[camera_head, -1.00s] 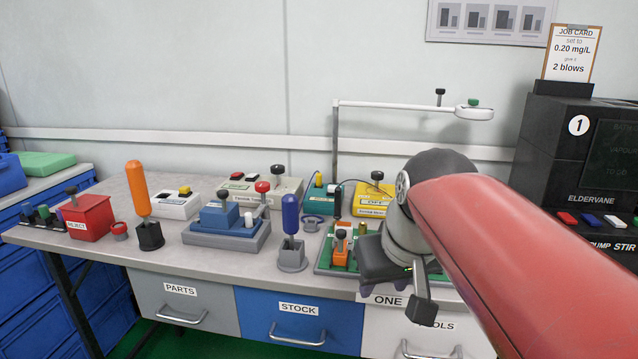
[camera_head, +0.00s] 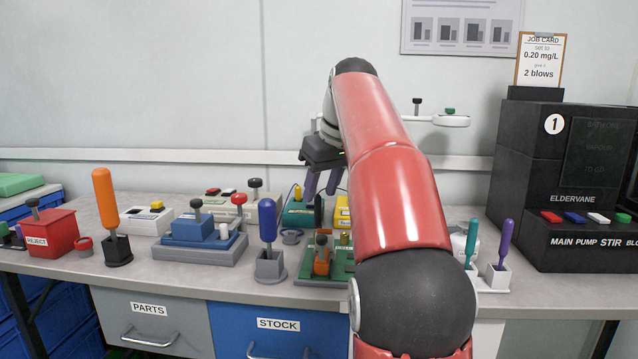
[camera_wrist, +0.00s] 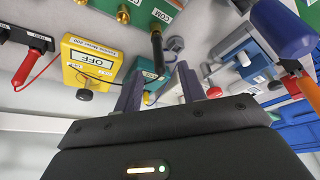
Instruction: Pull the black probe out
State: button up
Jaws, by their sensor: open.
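The black probe (camera_wrist: 157,48) stands in a brass socket on the green board (camera_wrist: 188,12), beside the COM label, in the wrist view. In the head view it seems to be the dark upright stick (camera_head: 318,208) behind the board (camera_head: 305,275), partly crowded by other things. My gripper (camera_head: 322,188) is open and empty, pointing down above the back of the bench. In the wrist view my gripper's fingertips (camera_wrist: 160,72) lie on either side of the probe's near end in the picture; I see no contact. A thin black lead runs nearby.
A yellow meter reading OFF (camera_wrist: 90,62) and a teal box (camera_wrist: 148,76) lie close by. A red probe (camera_wrist: 33,66) with a red lead is at left. Blue-handled (camera_head: 268,225) and orange-handled (camera_head: 106,200) tools stand left of the board. A white overhead bar (camera_head: 435,121) extends behind my arm.

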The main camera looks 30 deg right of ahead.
aim_at(318, 216)
jog(key=b+x, duration=0.1)
jog(key=x, duration=0.4)
jog(key=shift+f, duration=0.15)
grip_shut()
dwell(0.4)
